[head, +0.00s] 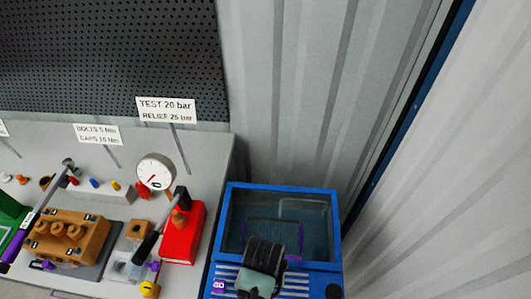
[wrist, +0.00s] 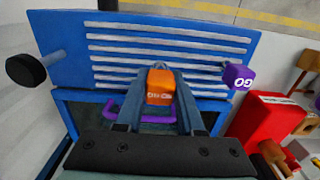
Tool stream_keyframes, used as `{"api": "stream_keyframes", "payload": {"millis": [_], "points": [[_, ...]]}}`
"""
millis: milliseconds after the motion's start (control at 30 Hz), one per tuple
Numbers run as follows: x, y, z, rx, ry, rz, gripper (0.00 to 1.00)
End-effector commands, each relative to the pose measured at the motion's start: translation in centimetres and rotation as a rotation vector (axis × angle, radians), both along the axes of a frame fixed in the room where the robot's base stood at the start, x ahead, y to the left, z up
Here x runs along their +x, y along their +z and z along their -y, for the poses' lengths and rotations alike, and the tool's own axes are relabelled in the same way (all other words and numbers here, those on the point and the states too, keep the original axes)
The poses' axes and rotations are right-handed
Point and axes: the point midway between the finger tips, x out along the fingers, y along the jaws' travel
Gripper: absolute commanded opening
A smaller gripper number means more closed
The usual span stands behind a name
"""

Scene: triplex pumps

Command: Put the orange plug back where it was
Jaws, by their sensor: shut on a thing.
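The orange plug (wrist: 160,87) is between the two fingertips of my gripper (wrist: 161,80) in the wrist view, with a white mark on its near face. The gripper is shut on it, above the slatted top of the blue tank (wrist: 100,45). In the head view my gripper (head: 260,280) is over the front of the blue tank (head: 331,225), and the plug is hidden. I cannot tell where the plug came from.
The bench at left holds a red box (head: 183,235), a gauge (head: 156,171), a brown pump block (head: 70,238) and small coloured parts. A corrugated wall stands behind.

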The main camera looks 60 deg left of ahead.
Motion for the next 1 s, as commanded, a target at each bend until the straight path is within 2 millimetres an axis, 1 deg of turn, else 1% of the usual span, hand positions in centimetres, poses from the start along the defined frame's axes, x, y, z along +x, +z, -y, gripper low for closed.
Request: {"api": "stream_keyframes", "payload": {"millis": [100,233,633,667,700,767,800,833,1000], "points": [[-0.1,-1.9,0.1,-0.002,0.0,-0.003,0.0],[0.0,-3.2,0.0,-0.001,-0.001,-0.002,0.0],[0.0,-3.8,0.0,-0.001,-0.002,-0.001,0.0],[0.0,-3.9,0.0,-0.001,-0.002,-0.001,0.39],[0.0,-3.8,0.0,0.0,-0.002,0.0,0.46],[0.0,-3.8,0.0,-0.001,-0.002,-0.001,0.57],[0.0,-3.8,0.0,-0.001,-0.002,-0.001,0.64],[0.0,-3.8,0.0,-0.001,-0.002,-0.001,0.67],[0.0,-3.8,0.1,-0.001,-0.002,-0.001,0.67]]}}
